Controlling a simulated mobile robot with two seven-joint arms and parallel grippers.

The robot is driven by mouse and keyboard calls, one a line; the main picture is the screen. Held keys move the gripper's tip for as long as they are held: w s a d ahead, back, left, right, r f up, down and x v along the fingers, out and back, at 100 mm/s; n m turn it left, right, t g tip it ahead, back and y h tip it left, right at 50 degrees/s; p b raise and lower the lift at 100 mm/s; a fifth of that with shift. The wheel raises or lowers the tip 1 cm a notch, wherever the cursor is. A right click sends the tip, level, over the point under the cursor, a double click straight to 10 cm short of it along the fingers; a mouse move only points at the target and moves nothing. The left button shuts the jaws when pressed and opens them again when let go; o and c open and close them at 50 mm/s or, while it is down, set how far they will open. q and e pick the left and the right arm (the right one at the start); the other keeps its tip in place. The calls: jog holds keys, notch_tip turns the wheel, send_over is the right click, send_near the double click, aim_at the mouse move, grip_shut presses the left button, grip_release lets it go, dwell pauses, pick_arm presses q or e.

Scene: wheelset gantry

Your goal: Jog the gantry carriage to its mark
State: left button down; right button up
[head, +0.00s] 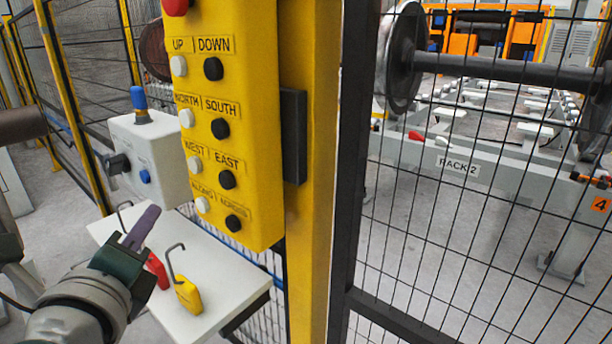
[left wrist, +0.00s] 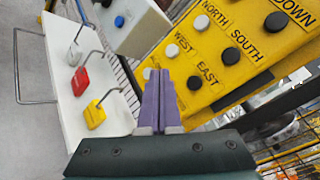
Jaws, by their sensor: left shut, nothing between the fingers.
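The yellow pendant (head: 235,115) hangs on the yellow post, with white and black buttons labelled UP, DOWN, NORTH, SOUTH, WEST, EAST and a bottom pair. A red button (head: 176,6) sits at its top. It also shows in the left wrist view (left wrist: 237,68). My left gripper (head: 150,212) is shut and empty, left of and below the pendant's lower end, above the small shelf. In the left wrist view its purple fingers (left wrist: 159,84) point toward the pendant's lower end, near the WEST and EAST buttons. Whether they touch it I cannot tell. The gantry carriage is not identifiable.
A white shelf (head: 232,292) holds red and yellow hooked padlocks (head: 188,294). A grey box (head: 148,155) with a blue knob stands behind. Black mesh fencing fills the right; beyond it are a wheelset (head: 510,68) and a RACK 2 sign (head: 458,166).

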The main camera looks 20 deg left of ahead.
aim_at(227, 180)
pick_arm(q)
jog(key=shift+s, duration=0.1)
jog(key=w+d+b, duration=0.2)
jog(key=w+d, duration=0.1)
jog(key=w, duration=0.5)
jog(key=shift+d, duration=0.2)
jog(key=shift+w, duration=0.1)
dwell(1.9)
jog(key=shift+w, duration=0.1)
jog(key=shift+w+d+b, duration=0.2)
jog(key=shift+w+b, duration=0.1)
